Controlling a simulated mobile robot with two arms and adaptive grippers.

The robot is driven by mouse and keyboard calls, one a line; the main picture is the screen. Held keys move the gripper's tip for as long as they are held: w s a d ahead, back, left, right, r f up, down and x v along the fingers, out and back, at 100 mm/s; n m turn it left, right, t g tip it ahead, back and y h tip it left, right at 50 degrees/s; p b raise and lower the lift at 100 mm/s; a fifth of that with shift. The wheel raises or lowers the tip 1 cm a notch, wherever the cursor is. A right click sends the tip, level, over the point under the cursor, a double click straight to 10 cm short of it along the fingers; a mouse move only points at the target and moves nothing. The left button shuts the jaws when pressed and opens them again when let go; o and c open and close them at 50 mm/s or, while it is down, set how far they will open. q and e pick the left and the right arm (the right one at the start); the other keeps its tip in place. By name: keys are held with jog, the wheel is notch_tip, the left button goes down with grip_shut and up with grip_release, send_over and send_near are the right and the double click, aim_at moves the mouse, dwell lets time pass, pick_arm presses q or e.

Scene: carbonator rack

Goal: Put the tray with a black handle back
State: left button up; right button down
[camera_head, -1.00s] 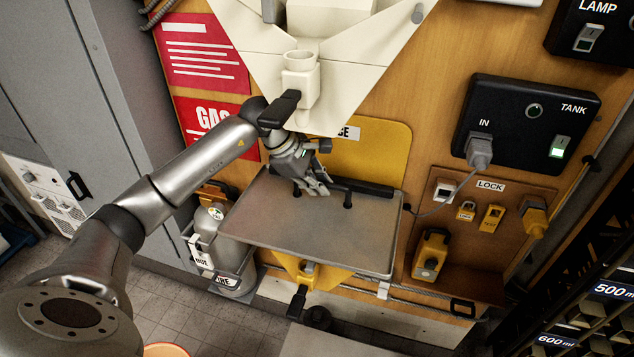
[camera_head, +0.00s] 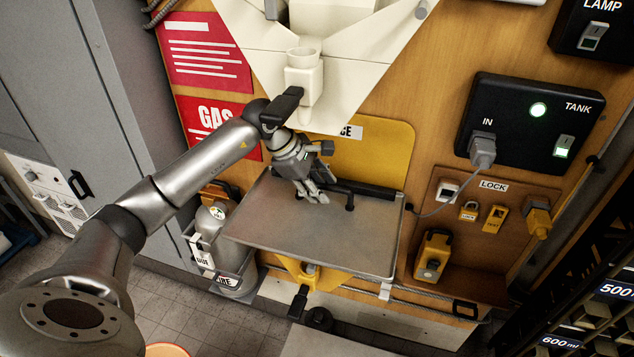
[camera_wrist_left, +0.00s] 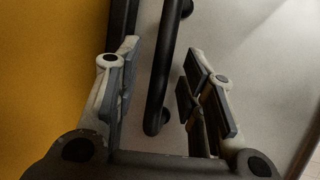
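The grey tray (camera_head: 320,238) lies flat below the white funnel-shaped housing, in front of a yellow panel. Its black handle (camera_head: 350,203) stands up near the back edge, partly hidden by my left gripper (camera_head: 314,196). My left gripper reaches down from the left over the handle. In the left wrist view, the fingers (camera_wrist_left: 163,75) are open, and the black handle (camera_wrist_left: 160,72) runs between them with visible gaps on both sides. The tray surface (camera_wrist_left: 240,60) shows beyond. My right gripper is out of the head view.
The white housing (camera_head: 335,80) with its spout hangs close above my left wrist. A yellow panel (camera_head: 375,150) stands behind the tray. A gas cylinder (camera_head: 212,222) stands left of it. A TANK switch box (camera_head: 515,120) and a LOCK board (camera_head: 470,225) are at the right.

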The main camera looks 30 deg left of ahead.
pick_arm(q)
jog(key=shift+v, duration=2.4)
jog(key=s+a, duration=0.4)
jog(key=s, duration=0.1)
jog(key=shift+s+a+r, duration=0.1)
jog(key=shift+s+a, duration=0.85)
jog(key=shift+s, duration=0.15)
jog(key=shift+s+a, duration=0.6)
jog(key=shift+s, duration=0.2)
jog(key=shift+s+a+r, duration=0.1)
jog(key=shift+s+a, duration=0.15)
jog(key=shift+s, duration=0.3)
jog(key=shift+s+a, duration=0.75)
jog(key=shift+a, duration=0.05)
jog(key=shift+s+a, duration=0.8)
jog(key=shift+s, duration=0.3)
jog(key=shift+s+a, duration=0.8)
jog(key=shift+s, duration=0.3)
